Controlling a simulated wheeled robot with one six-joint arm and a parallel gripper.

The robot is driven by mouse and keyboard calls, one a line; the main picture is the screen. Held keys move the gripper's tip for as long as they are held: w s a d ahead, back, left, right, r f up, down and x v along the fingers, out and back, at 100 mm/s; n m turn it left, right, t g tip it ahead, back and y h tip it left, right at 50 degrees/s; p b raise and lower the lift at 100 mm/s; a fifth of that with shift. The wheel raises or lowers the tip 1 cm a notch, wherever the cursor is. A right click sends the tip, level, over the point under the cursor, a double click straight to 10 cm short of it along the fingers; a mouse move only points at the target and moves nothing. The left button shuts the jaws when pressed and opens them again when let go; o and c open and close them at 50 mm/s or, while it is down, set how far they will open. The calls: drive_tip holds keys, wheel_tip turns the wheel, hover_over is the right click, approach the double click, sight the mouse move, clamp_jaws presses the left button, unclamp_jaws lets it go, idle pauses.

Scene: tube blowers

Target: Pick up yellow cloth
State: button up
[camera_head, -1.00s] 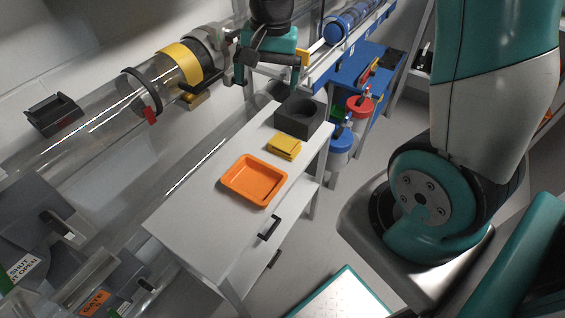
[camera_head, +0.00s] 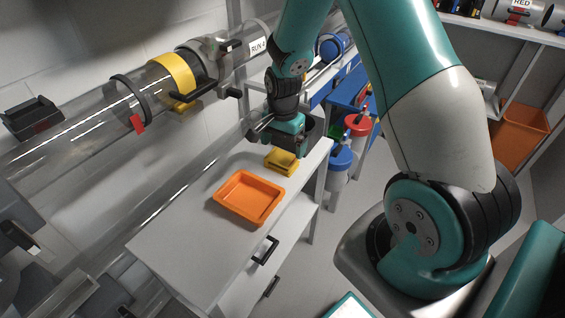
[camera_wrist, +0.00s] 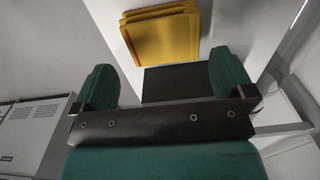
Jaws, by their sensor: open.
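The yellow cloth (camera_head: 283,161) lies folded in a small stack on the white table (camera_head: 180,235), just behind the orange tray. It also shows at the top of the wrist view (camera_wrist: 163,38), beyond my fingertips. My gripper (camera_head: 288,143) is above the table's back end, close to the cloth and apart from it. In the wrist view the two green fingers (camera_wrist: 163,82) are spread wide with nothing between them. A dark surface shows between the fingers, below the cloth in that picture.
The orange tray (camera_head: 248,197) sits empty in front of the cloth. A clear tube with a yellow band (camera_head: 175,79) runs along the wall on the left. Blue and red-lidded containers (camera_head: 357,126) stand beyond the table. The table's front half is clear.

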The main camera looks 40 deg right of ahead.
sight(282, 157)
wheel_tip(282, 157, down, 5)
drive_tip(key=shift+w+a+f+b, duration=0.1)
drive_tip(key=shift+a+b, duration=0.05)
drive_tip(key=shift+b, duration=0.2)
drive_tip(key=c, duration=0.6)
drive_tip(key=shift+r, duration=0.2)
wheel_tip(282, 157, up, 20)
drive_tip(key=p, duration=0.3)
drive_tip(key=shift+f, duration=0.1)
